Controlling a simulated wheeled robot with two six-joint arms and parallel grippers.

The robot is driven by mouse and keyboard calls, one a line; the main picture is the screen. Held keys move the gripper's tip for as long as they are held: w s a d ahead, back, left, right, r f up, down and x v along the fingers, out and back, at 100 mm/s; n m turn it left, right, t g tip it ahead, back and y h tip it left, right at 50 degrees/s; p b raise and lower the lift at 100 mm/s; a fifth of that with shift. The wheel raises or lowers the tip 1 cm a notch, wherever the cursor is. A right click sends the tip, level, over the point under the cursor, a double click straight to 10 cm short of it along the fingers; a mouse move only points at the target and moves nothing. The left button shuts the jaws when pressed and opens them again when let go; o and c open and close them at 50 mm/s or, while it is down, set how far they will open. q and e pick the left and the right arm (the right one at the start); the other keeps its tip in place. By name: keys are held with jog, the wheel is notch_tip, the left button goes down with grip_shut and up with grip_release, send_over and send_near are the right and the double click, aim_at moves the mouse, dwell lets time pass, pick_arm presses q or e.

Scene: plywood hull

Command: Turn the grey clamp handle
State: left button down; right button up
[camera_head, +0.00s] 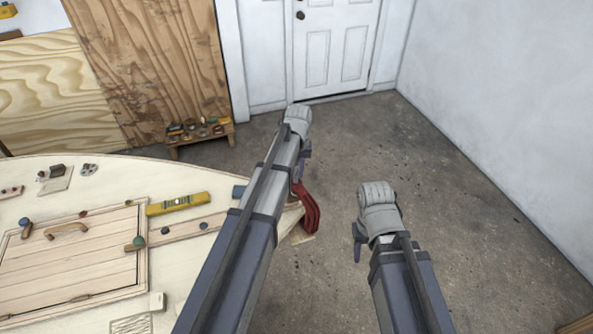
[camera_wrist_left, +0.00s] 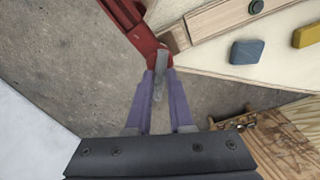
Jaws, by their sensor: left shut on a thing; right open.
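A red clamp (camera_head: 309,207) sits at the right tip of the plywood hull in the head view, partly covered by my left arm. It also shows at the top of the left wrist view (camera_wrist_left: 126,14). Its grey handle (camera_wrist_left: 161,60) sticks out from the red body between the purple fingers of my left gripper (camera_wrist_left: 160,76). The left gripper is shut on the handle. In the head view the left gripper (camera_head: 300,164) is beside the clamp and the handle is hidden. My right gripper (camera_head: 358,243) is open and empty over the floor, to the right of the clamp.
The pale hull top (camera_head: 100,190) fills the left, with a yellow level (camera_head: 178,203), a wooden hatch (camera_head: 70,256) and several coloured knobs. A small wooden bench (camera_head: 198,137) with items stands behind. The concrete floor (camera_head: 470,230) at right is clear.

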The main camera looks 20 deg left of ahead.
aim_at(298, 174)
pick_arm(q)
jog(key=n, duration=0.5)
jog(key=shift+d+n, duration=0.1)
jog(key=shift+n, duration=0.2)
jog(key=n, duration=0.5)
jog(key=shift+n, duration=0.3)
jog(key=c, duration=0.8)
grip_release()
jog(key=shift+o, duration=0.2)
jog(key=shift+r, duration=0.1)
jog(key=r+p, duration=0.3)
jog(key=p, duration=0.1)
jog(key=r+p, duration=0.4)
jog(key=shift+s+d+r, duration=0.1)
jog(key=shift+d+r, duration=0.1)
jog(key=shift+r, duration=0.1)
